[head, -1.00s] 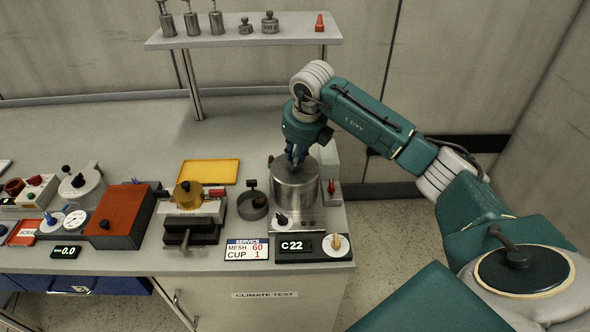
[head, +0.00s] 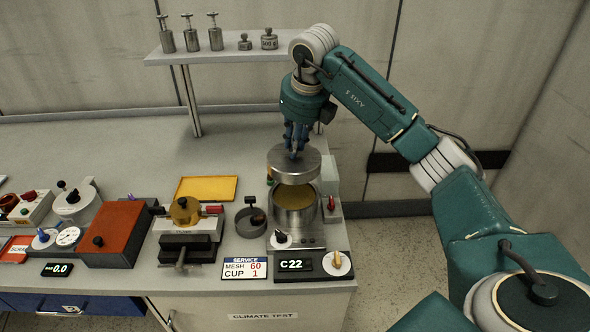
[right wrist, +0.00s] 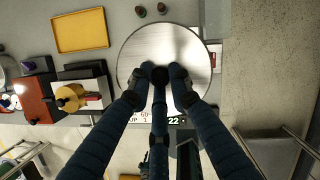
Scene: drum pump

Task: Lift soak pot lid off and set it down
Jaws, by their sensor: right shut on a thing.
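The soak pot lid (head: 294,166) is a round brushed-metal disc with a deep rim. My right gripper (head: 296,146) is shut on its knob and holds it above the soak pot (head: 294,218). The pot is an open metal cylinder on a grey base, with a brownish-yellow content showing inside. The lid hangs roughly level, clear of the pot and slightly behind its opening. In the right wrist view the lid (right wrist: 190,50) fills the space beyond the fingers, whose tips close around the dark knob (right wrist: 162,72). My left gripper is not in view.
A yellow tray (head: 207,188) lies left of the pot. A sieve cup (head: 251,222) stands beside the pot, and a C22 display (head: 294,264) is in front. A shelf (head: 230,52) with weights is behind. Bare bench (head: 100,145) lies at the back left.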

